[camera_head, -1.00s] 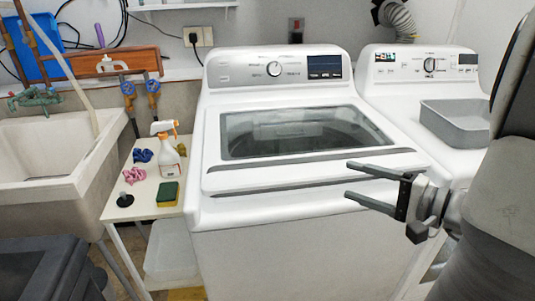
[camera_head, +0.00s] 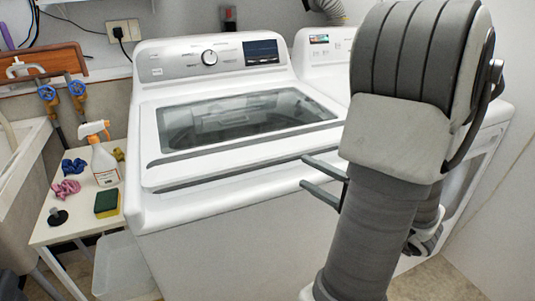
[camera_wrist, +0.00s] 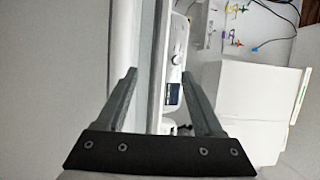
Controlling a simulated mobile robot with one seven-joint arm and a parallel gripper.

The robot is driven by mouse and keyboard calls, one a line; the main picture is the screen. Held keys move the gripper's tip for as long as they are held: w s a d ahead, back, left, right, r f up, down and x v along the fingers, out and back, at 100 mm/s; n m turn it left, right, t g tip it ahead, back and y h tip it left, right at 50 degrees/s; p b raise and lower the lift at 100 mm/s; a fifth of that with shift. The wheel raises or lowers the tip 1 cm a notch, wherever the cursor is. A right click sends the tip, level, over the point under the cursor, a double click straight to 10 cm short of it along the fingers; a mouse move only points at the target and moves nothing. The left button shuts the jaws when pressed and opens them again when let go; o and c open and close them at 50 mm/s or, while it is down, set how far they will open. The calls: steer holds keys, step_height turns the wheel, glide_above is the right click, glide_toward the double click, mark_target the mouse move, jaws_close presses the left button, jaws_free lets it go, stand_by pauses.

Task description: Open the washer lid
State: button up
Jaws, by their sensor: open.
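The white washer (camera_head: 230,120) stands in the middle of the head view, with its control panel and dial at the back. Its lid (camera_head: 240,112), with a dark glass window, looks closed. A dark grey strip (camera_head: 245,170) runs along the lid's front. My gripper (camera_head: 311,172) is open and empty at the washer's front right, its two fingers pointing left near the lid's front edge. I cannot tell whether they touch it. My arm hides part of the washer's right side. In the wrist view, the two fingers (camera_wrist: 160,85) are spread apart, with the washer's panel (camera_wrist: 175,70) seen sideways between them.
A second white machine (camera_head: 318,55) stands to the right, mostly behind my arm. At left, a small white table (camera_head: 85,222) holds a spray bottle (camera_head: 103,160), a sponge (camera_head: 107,203) and scrunchies. A sink (camera_head: 22,165) is at far left.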

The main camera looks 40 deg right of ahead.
mark_target(269, 153)
steer(key=w, duration=0.4)
steer(key=w+a, duration=0.1)
steer(key=w, duration=0.3)
steer(key=w+a, duration=0.1)
steer(key=w, duration=0.3)
steer(key=shift+w, duration=0.25)
jaws_close()
stand_by(0.8)
